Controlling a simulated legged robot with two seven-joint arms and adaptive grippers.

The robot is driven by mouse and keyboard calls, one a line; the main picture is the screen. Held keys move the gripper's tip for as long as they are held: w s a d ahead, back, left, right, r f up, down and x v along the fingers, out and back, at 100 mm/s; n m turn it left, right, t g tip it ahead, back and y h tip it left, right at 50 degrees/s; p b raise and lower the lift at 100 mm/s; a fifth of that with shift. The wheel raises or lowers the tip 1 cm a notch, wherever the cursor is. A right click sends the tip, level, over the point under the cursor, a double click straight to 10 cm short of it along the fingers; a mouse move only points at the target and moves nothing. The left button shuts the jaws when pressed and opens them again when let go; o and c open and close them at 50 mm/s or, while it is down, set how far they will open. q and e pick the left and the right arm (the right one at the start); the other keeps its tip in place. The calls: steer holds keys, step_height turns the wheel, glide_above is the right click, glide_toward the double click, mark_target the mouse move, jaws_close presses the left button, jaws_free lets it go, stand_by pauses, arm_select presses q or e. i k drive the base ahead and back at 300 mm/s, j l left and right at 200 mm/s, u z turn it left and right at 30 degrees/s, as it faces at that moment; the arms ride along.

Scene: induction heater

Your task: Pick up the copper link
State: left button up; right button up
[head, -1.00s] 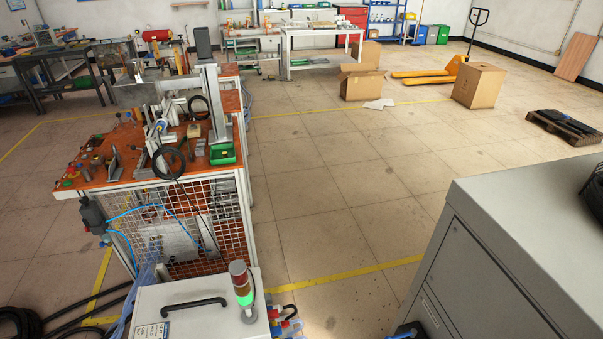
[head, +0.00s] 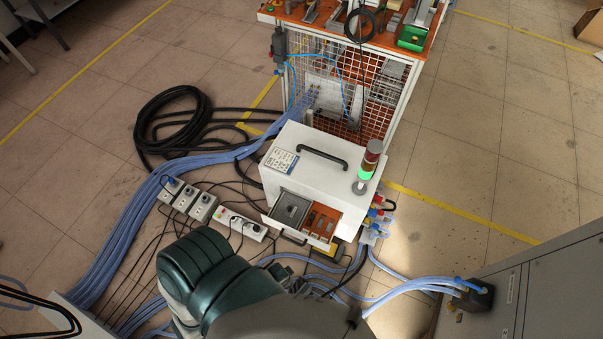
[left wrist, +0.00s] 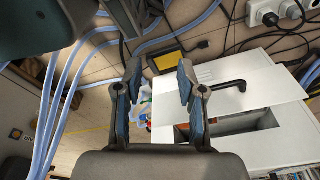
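In the head view, an open drawer (head: 318,243) juts from the white heater box (head: 290,160). It holds a grey-lidded part (head: 291,209) and an orange insert (head: 321,220) with dark slots and small pieces. I cannot tell the copper link apart among them. My left gripper (left wrist: 158,82) is open and empty in the left wrist view, above and beside the drawer front's black handle (left wrist: 229,86). My arm hides the front middle of the head view. My right gripper is not in view.
Power sockets (head: 203,208) and a power strip (head: 241,224) lie left of the drawer. Blue hoses (head: 110,240) and black cables cross the floor. A signal lamp (head: 369,165) stands on the box. A grey cabinet (head: 540,285) is at right. Open floor lies beyond it.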

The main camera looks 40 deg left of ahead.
mark_target(312, 216)
steer(key=j+u, duration=0.95)
steer(key=u, duration=0.2)
steer(key=j+u, duration=0.2)
steer(key=u, duration=0.2)
steer(key=i+j+u, duration=0.15)
steer(key=u, duration=0.25)
steer(key=i+j+z, duration=0.1)
steer(key=j+z, duration=0.5)
steer(key=z, duration=0.2)
steer(key=j+z, duration=0.25)
steer(key=z, duration=0.2)
steer(key=j+z, duration=0.2)
steer(key=z, duration=0.2)
steer(key=k+j+z, duration=0.1)
steer(key=z, duration=0.35)
steer(key=k+j+z, duration=0.1)
steer(key=j+z, duration=0.15)
steer(key=z, duration=0.15)
